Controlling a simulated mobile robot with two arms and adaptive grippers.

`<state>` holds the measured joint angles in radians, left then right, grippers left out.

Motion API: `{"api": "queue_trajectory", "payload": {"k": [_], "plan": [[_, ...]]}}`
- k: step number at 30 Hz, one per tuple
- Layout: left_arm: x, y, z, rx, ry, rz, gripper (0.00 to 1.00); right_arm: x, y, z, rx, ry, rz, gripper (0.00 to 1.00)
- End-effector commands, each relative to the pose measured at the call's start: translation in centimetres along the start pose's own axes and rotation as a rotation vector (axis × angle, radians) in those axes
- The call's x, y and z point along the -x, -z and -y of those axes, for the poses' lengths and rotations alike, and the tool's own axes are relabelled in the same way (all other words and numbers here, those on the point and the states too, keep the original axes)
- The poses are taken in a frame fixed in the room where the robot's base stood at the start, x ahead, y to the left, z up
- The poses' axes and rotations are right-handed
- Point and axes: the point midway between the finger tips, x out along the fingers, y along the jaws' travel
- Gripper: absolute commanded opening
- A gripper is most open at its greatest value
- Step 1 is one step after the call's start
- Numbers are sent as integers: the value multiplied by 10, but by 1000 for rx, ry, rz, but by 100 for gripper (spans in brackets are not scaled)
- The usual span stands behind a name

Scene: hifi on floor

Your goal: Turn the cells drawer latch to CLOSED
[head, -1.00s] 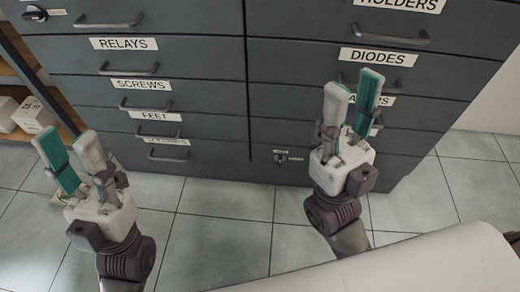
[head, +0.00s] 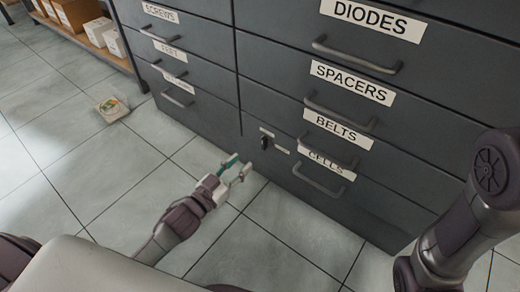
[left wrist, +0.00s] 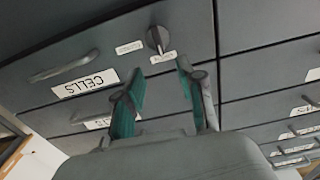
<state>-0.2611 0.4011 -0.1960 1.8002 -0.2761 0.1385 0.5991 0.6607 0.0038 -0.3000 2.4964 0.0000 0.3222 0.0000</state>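The cells drawer (head: 285,165) is flush in the grey cabinet, low down, with a CELLS label (head: 326,164) and a bar handle (head: 318,183). Its latch is a small dark knob (head: 266,143) near the drawer's left edge, with two small plates beside it. In the left wrist view the picture is upside down; the knob (left wrist: 157,40) shows beyond my fingertips, its ridge roughly upright there. The plate words are too small to read surely. My left gripper (head: 236,170) is open and empty, in front of and below the knob, apart from it. My right gripper is out of view.
Other shut drawers with bar handles stand above, such as BELTS (head: 338,127) and SPACERS (head: 351,83). A small box (head: 112,108) lies on the tiled floor at left, near a shelf with cartons (head: 100,31). The floor before the cabinet is otherwise clear.

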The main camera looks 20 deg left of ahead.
Motion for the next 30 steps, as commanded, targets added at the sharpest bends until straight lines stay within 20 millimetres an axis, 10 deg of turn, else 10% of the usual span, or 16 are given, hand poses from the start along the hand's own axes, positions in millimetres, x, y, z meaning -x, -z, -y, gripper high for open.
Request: {"api": "queue_trajectory", "payload": {"k": [13, 26, 30], "plan": [[-85, -2, -1, -1, -2, -4, 39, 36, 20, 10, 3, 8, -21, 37], [-97, 0, -1, 0, -2, -1, 39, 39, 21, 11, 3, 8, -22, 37], [-97, 0, -1, 0, -2, -1, 20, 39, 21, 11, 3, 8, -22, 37]]}}
